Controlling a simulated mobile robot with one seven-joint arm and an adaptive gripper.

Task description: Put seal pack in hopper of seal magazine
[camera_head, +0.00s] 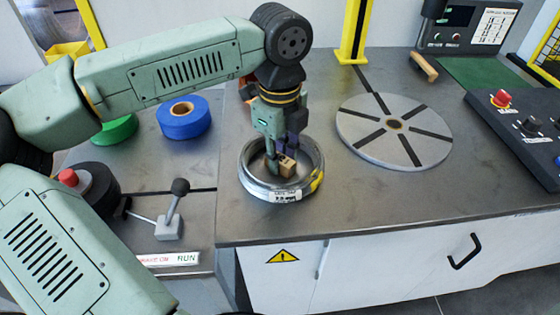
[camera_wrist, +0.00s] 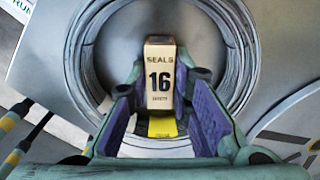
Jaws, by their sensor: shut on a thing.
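The seal pack is a small tan box (camera_head: 287,167) with dark print; the wrist view shows "SEALS 16" on its face (camera_wrist: 160,80). My gripper (camera_head: 280,161) points down and is shut on the seal pack, with a finger on each side of it; the purple-padded fingers show in the wrist view (camera_wrist: 163,90). In the head view the pack is over the open middle of a grey wire coil (camera_head: 252,184). I cannot tell whether it touches the surface below. I cannot clearly make out the seal magazine or its hopper.
A round slotted turntable (camera_head: 362,138) lies right of the coil. A yellow post (camera_head: 354,35) stands behind it. A control panel (camera_head: 520,130) and a display unit (camera_head: 455,28) stand on the right. Blue (camera_head: 184,117) and green (camera_head: 115,130) rolls and a lever (camera_head: 173,215) are on the left.

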